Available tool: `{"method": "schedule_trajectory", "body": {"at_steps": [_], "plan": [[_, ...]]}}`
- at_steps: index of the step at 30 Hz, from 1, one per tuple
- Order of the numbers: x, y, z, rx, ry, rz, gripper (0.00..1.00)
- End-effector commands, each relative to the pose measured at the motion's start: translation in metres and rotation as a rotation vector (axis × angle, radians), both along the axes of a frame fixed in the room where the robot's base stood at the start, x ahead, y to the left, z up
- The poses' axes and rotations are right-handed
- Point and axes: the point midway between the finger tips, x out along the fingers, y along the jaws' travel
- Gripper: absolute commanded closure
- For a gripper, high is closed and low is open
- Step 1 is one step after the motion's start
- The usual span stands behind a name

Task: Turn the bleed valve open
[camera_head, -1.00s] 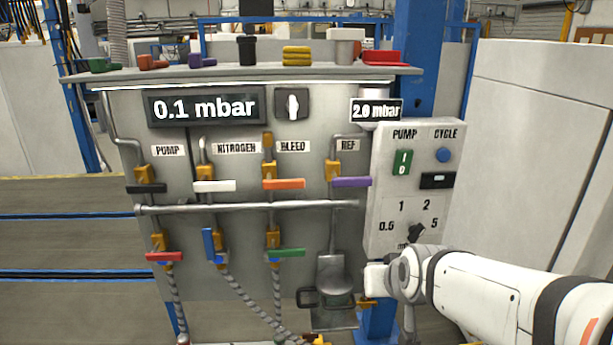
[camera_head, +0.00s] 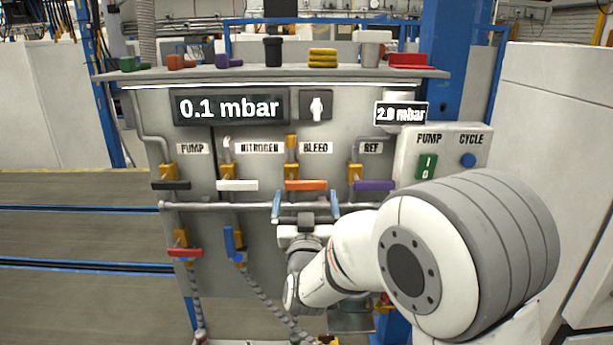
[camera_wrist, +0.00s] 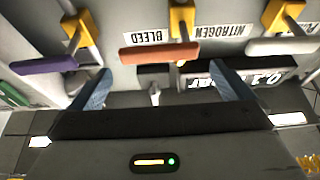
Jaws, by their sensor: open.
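The bleed valve has an orange handle (camera_head: 307,185) lying level on a yellow body, under the BLEED label (camera_head: 317,148). Whether a finger touches the handle cannot be told.
A purple REF handle (camera_head: 374,185) is close on the right and a white NITROGEN handle (camera_head: 237,185) on the left. A horizontal pipe (camera_head: 220,207) runs below the handles. The display (camera_head: 230,108) above reads 0.1 mbar.

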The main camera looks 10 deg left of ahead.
Motion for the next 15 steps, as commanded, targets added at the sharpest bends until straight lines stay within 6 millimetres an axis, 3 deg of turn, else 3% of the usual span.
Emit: {"method": "schedule_trajectory", "body": {"at_steps": [15], "plan": [[0.063, 0.012, 0.029, 0.001, -0.002, -0.001, 0.00]]}}
